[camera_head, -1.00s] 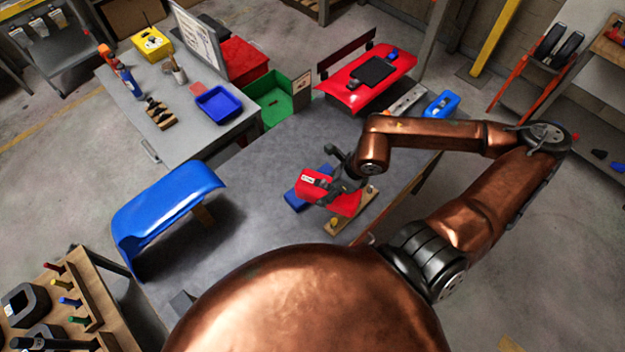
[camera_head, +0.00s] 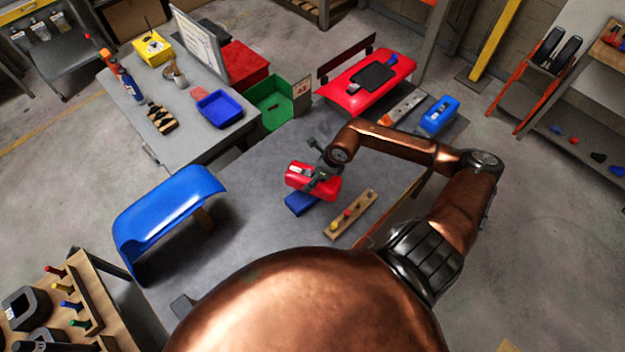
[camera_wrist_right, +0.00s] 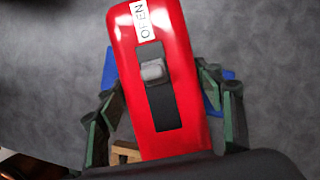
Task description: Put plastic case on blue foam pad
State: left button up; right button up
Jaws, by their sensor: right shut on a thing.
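The plastic case is red with a white label and a dark latch strip; it shows in the head view (camera_head: 300,177) and in the right wrist view (camera_wrist_right: 177,40). My right gripper (camera_head: 322,178) is shut on the case, with its fingers on both sides of it in the wrist view (camera_wrist_right: 165,105). The blue foam pad (camera_head: 301,204) lies on the grey table below the case, partly hidden by it. Blue edges of the pad show on both sides of the case in the wrist view (camera_wrist_right: 108,68). I cannot tell whether case and pad touch. My left gripper is not in view.
A wooden block with coloured pegs (camera_head: 352,214) lies right of the pad. A blue curved panel (camera_head: 165,215) stands on the table's left. A red panel (camera_head: 368,82) and a blue case (camera_head: 439,114) are at the back. The table left of the pad is clear.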

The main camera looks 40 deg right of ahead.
jog(key=shift+f, duration=0.9)
jog(key=o, duration=1.4)
jog(key=shift+f, duration=0.1)
jog(key=shift+r, duration=0.2)
jog(key=v, duration=1.2)
jog(key=shift+f+b, duration=0.1)
jog(key=shift+b, duration=0.3)
